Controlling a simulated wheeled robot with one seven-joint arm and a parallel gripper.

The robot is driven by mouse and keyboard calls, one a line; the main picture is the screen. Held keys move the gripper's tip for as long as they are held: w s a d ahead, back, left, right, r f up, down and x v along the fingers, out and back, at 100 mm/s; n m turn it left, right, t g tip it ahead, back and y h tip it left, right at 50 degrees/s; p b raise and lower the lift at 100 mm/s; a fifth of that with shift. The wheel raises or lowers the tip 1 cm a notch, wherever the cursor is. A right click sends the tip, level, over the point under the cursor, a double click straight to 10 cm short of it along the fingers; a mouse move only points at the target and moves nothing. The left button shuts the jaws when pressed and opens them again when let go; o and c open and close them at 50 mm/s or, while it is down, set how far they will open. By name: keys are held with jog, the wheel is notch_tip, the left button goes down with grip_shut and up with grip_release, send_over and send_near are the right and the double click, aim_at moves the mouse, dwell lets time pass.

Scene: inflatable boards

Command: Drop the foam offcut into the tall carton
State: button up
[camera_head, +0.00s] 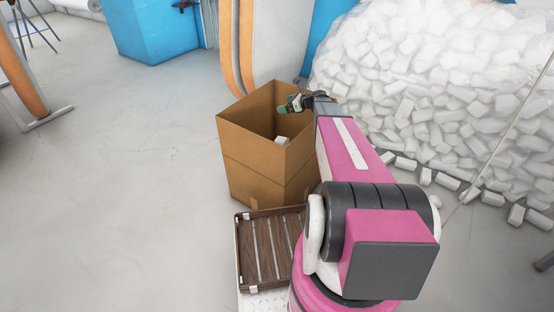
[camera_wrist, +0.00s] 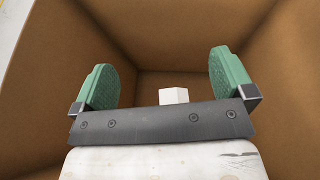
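The tall carton (camera_head: 268,161) is an open brown cardboard box standing on the floor; its inner walls (camera_wrist: 175,55) fill the wrist view. A white foam offcut (camera_head: 281,140) shows inside the carton in the head view. In the wrist view the white foam block (camera_wrist: 174,96) appears beyond the gripper's bar, between the fingers and apart from both. My gripper (camera_head: 292,106) is over the carton's opening. In the wrist view its green fingers (camera_wrist: 163,80) are spread wide and hold nothing. The bar hides the block's lower part.
A dark slatted wooden tray (camera_head: 270,251) lies in front of the carton. A large heap of white foam pieces (camera_head: 430,75) is at the back right, with loose pieces along its edge. A blue block (camera_head: 155,30) and orange-edged boards (camera_head: 246,45) stand behind. The floor (camera_head: 110,180) at left is clear.

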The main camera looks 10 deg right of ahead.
jog(key=v, duration=1)
jog(key=shift+s+d+r, duration=0.15)
jog(key=shift+d+r, duration=0.05)
jog(key=shift+d, duration=0.1)
